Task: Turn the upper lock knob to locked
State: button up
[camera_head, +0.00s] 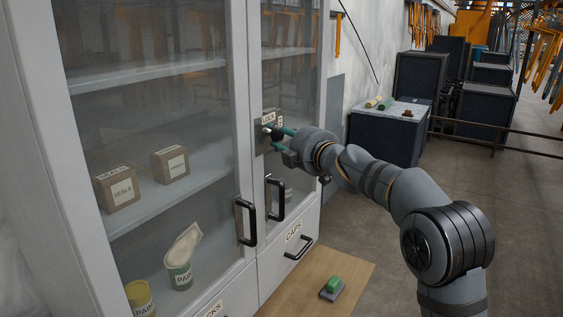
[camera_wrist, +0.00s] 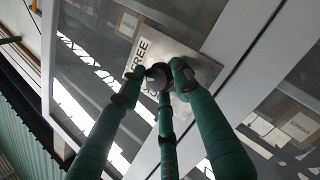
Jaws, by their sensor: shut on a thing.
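The lock plate (camera_head: 260,140) is on the frame of a glass-fronted cabinet, with a "LOCK" label above it in the head view. In the wrist view the metal plate (camera_wrist: 180,52) bears the word "FREE" beside a dark round knob (camera_wrist: 155,74). My gripper (camera_head: 273,134) reaches the plate from the right. In the wrist view its green fingers (camera_wrist: 157,84) close around the knob and are shut on it. The fingers hide part of the knob and plate, so I cannot tell the knob's pointing direction.
Black door handles (camera_head: 247,222) stick out below the lock, and a "CAPS" drawer handle (camera_head: 299,248) sits lower. Boxes and tins stand behind the glass. A green-topped object (camera_head: 332,287) lies on a wooden board (camera_head: 290,290). Dark cabinets (camera_head: 388,138) stand at the back right.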

jog(key=n+b, duration=0.1)
jog(key=b, duration=0.2)
jog(key=f+n+t+b, duration=0.1)
jog(key=b, duration=0.2)
jog(key=shift+s+a+f+n+y, duration=0.1)
jog(key=shift+a+f+n+y, duration=0.1)
jog(key=shift+n+y, duration=0.15)
jog(key=n+t+y+b, duration=0.1)
jog(key=n+b, duration=0.2)
jog(key=b, duration=0.3)
jog(key=shift+n+y, duration=0.35)
jog(key=shift+w+n+y+b, duration=0.1)
jog(key=shift+n+y+b, duration=0.8)
jog(key=shift+n+b, duration=0.7)
jog(key=shift+w+n+y+b, duration=0.1)
jog(key=shift+n+y+b, duration=0.8)
jog(key=shift+n+b, duration=0.65)
jog(key=shift+r+n, duration=0.1)
jog(key=shift+n, duration=0.25)
jog(key=o, duration=0.9)
jog(key=shift+c, duration=0.2)
jog(key=shift+d, duration=0.15)
